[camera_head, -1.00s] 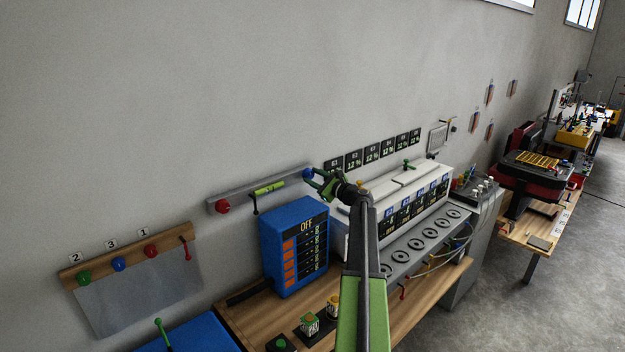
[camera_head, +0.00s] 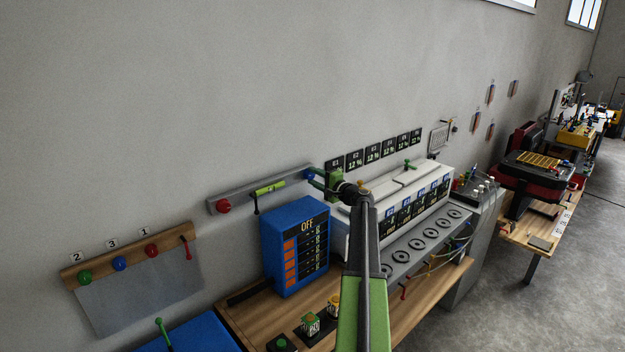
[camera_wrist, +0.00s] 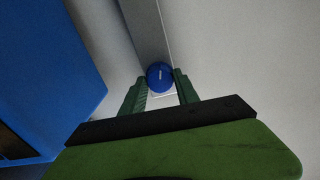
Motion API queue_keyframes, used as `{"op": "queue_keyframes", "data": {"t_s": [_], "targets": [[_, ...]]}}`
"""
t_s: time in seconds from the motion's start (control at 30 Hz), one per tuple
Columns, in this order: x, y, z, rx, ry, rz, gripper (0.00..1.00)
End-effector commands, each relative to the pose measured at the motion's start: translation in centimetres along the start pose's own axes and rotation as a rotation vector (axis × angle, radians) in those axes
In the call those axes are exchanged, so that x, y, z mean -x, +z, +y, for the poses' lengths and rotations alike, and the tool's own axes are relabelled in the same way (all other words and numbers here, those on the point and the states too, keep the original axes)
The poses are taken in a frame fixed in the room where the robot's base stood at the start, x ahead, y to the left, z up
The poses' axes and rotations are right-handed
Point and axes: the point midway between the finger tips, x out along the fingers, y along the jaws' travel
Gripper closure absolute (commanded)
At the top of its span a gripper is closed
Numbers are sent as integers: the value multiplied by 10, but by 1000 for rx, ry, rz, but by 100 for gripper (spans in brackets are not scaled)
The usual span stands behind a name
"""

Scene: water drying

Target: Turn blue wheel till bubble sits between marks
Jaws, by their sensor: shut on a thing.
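The blue wheel (camera_head: 309,174) sits at the right end of a grey bar (camera_head: 240,193) on the wall. In the wrist view the blue wheel (camera_wrist: 160,76) is between my fingertips and shows a small pale line on its face. My gripper (camera_wrist: 160,84) is shut on it; it also shows in the head view (camera_head: 316,179). A yellow-green level vial (camera_head: 270,187) is on the bar, left of the blue wheel. Its bubble and marks are too small to make out.
A red wheel (camera_head: 223,206) is at the bar's left end. Below stand a blue box reading OFF (camera_head: 294,245) and a long white machine (camera_head: 410,205) on a wooden bench (camera_head: 240,320). The wall above the bar is clear.

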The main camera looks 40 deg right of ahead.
Motion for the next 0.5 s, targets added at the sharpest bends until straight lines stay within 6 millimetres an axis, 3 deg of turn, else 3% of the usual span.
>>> {"op": "queue_keyframes", "data": {"t_s": [0.5], "targets": [[-1, -2, -2, 378, -5, 5, 100]]}}
